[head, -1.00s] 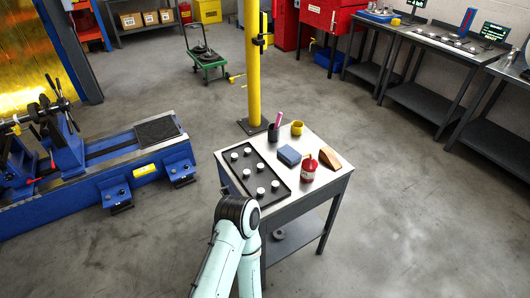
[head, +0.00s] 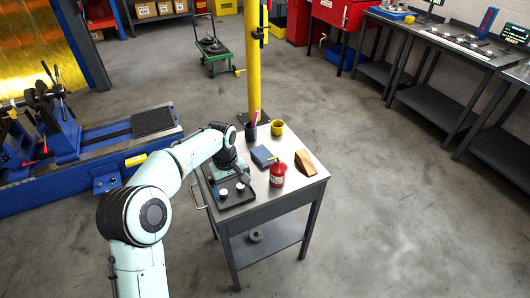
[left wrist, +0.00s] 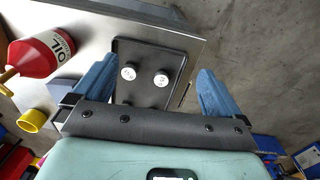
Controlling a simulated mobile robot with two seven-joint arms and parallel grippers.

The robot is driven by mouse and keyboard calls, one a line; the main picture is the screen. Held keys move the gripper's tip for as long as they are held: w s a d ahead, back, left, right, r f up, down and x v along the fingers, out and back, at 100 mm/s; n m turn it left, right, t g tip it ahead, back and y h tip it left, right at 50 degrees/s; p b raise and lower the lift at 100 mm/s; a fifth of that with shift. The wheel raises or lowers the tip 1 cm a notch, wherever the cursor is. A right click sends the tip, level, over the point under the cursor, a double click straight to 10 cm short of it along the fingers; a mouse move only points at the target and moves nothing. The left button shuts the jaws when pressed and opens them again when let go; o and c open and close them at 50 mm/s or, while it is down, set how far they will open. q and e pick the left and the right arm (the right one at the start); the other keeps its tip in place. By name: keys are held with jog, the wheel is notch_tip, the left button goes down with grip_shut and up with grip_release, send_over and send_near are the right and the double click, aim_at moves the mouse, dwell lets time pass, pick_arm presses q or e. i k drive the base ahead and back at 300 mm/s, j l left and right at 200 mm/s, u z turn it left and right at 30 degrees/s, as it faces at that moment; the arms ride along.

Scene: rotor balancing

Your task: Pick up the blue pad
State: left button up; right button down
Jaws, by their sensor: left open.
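The blue pad (head: 262,155) is a small flat blue block lying on the metal table top, right of the black tray. In the left wrist view, part of a blue-grey block (left wrist: 61,88), seemingly the pad, shows beyond the left finger, which hides the rest. My left gripper (head: 232,177) is over the tray, left of the pad and apart from it. In the left wrist view its two blue fingers (left wrist: 155,72) are spread wide with nothing held between them. My right gripper is not in view.
The black tray (left wrist: 150,47) holds white-topped round weights (head: 224,193), partly hidden by my arm. A red oil can (head: 278,173), a brown wedge-shaped block (head: 306,164), a yellow mug (head: 277,127) and a dark cup (head: 250,131) stand around the pad. A yellow post (head: 254,60) rises behind the table.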

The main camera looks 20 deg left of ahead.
aim_at(260, 153)
jog(key=i, duration=0.85)
